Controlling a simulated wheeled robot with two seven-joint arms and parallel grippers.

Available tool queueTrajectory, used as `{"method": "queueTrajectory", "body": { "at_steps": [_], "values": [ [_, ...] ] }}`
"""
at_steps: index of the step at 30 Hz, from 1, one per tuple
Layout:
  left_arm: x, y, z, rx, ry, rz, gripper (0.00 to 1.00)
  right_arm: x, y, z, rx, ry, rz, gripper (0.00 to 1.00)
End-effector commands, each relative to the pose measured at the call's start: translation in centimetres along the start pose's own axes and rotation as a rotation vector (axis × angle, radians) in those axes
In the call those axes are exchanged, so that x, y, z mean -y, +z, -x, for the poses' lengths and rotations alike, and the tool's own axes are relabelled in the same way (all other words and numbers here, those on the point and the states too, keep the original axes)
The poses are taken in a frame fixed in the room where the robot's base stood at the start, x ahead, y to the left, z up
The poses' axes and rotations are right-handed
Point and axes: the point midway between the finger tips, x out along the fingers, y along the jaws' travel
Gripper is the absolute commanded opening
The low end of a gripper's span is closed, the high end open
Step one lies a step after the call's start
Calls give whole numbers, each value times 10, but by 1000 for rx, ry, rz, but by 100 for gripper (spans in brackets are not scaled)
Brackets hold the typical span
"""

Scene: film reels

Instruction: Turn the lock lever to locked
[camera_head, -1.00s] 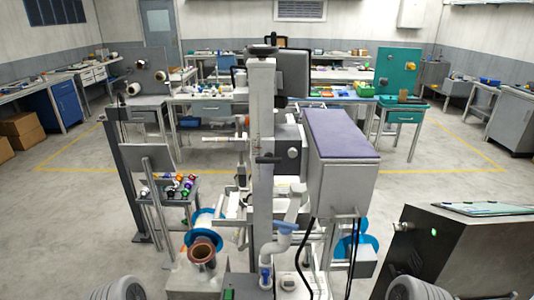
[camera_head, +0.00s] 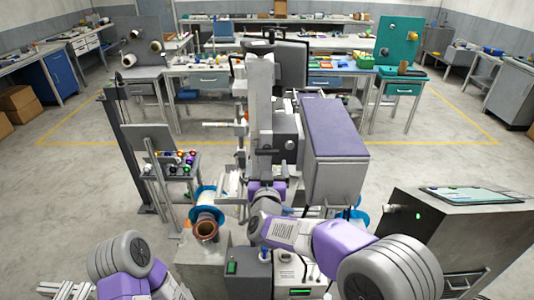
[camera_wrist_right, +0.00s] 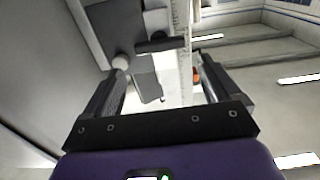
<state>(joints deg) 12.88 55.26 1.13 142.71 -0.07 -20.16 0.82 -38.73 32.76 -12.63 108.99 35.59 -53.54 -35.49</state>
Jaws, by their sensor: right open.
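A black bar-shaped lever (camera_head: 277,150), which I take to be the lock lever, is on the tall grey column (camera_head: 262,100). In the right wrist view the dark lever (camera_wrist_right: 160,45) lies nearly level, just beyond the fingertips. My right gripper (camera_wrist_right: 161,78) is open, its two fingers apart with nothing between them touching. In the head view my right arm reaches in from the lower right, and the right gripper (camera_head: 265,172) is at the front of the column, below the lever. Its fingers are hard to make out there. My left gripper is not in view.
A purple-topped grey box (camera_head: 330,130) stands close right of the column. A copper-coloured roll (camera_head: 205,228) and blue reel (camera_head: 207,203) are at its lower left. A dark cabinet (camera_head: 455,235) stands at right.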

Motion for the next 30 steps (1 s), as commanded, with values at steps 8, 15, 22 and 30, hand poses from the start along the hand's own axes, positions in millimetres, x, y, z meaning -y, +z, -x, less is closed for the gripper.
{"method": "queueTrajectory", "body": {
  "at_steps": [8,15,22,30],
  "values": [
    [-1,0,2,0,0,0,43,-1,2,-42,2,0,1,90],
    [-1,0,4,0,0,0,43,0,2,-59,2,-2,0,90],
    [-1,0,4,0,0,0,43,0,2,-60,3,-2,0,90],
    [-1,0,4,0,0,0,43,0,2,-60,3,-2,0,58]
  ]
}}
